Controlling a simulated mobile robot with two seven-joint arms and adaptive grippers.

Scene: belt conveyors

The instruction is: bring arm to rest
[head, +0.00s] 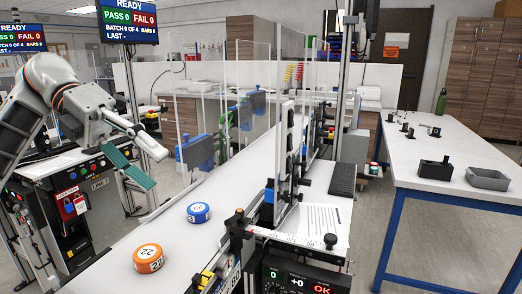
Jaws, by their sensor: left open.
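My left arm reaches in from the left side of the head view. Its gripper (157,169) is open and empty, raised left of the white belt (190,242). Its two fingers, one whitish and one with a green face, stand apart. An orange round puck (148,260) with a white numbered top lies on the near part of the belt. A blue round puck (198,213) with a white top lies farther along it. The gripper touches neither puck. My right gripper is not in view.
A black control cabinet (62,215) with buttons and a red padlock stands below my left arm. Clear panels and a black post assembly (283,165) line the belt's right side. A white table (450,165) with a grey tray (488,180) stands at right. Status screens (128,20) hang above.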

